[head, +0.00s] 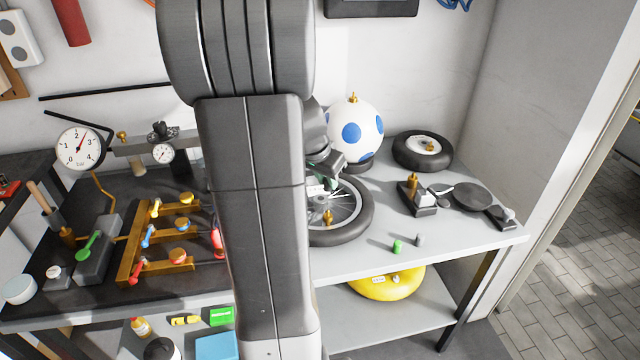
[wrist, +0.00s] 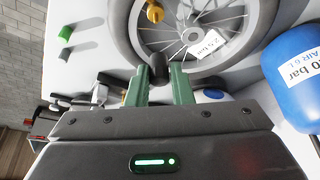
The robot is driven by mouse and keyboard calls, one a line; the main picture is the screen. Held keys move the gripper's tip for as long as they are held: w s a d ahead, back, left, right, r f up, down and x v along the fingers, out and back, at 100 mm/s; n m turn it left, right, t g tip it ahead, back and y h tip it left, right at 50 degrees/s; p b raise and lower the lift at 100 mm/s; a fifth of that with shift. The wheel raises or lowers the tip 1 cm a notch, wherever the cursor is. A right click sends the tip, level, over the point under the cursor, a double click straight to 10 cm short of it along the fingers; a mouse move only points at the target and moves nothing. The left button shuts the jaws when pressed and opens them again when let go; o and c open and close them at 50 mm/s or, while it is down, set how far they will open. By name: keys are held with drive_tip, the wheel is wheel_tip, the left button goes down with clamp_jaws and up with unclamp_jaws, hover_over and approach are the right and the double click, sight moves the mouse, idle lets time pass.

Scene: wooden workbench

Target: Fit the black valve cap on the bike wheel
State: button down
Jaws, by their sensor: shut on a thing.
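My gripper (wrist: 162,84), with green fingers, is shut on the black valve cap (wrist: 159,65), which shows dark between the fingertips. The bike wheel (head: 366,217) lies flat on the bench, partly hidden by my arm in the head view. It also shows at the top of the wrist view (wrist: 125,32), with spokes and a white tag. Its brass valve (head: 327,217) stands up inside the rim, and shows in the wrist view (wrist: 154,12). In the head view my gripper (head: 326,184) is over the wheel's far part; the cap is apart from the valve.
A green cap (head: 397,247) and a grey cap (head: 419,240) stand right of the wheel. A spotted ball (head: 367,118), a small tyre (head: 445,155) and a pedal pump (head: 424,207) are behind. A blue air tank (wrist: 295,75) is beside the wheel in the wrist view.

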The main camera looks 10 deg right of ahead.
drive_tip(key=shift+f+b, duration=1.9)
drive_tip(key=shift+f, duration=0.9)
drive_tip(key=shift+f+b, duration=0.35)
drive_tip(key=shift+b, duration=0.15)
drive_tip(key=shift+b, duration=0.4)
drive_tip(key=shift+f+b, duration=1.2)
drive_tip(key=shift+b, duration=0.45)
idle(0.3)
idle(0.4)
drive_tip(key=c, duration=0.7)
unclamp_jaws()
drive_tip(key=shift+r, duration=0.15)
drive_tip(key=shift+r+p, duration=3.05)
drive_tip(key=shift+r, duration=1.35)
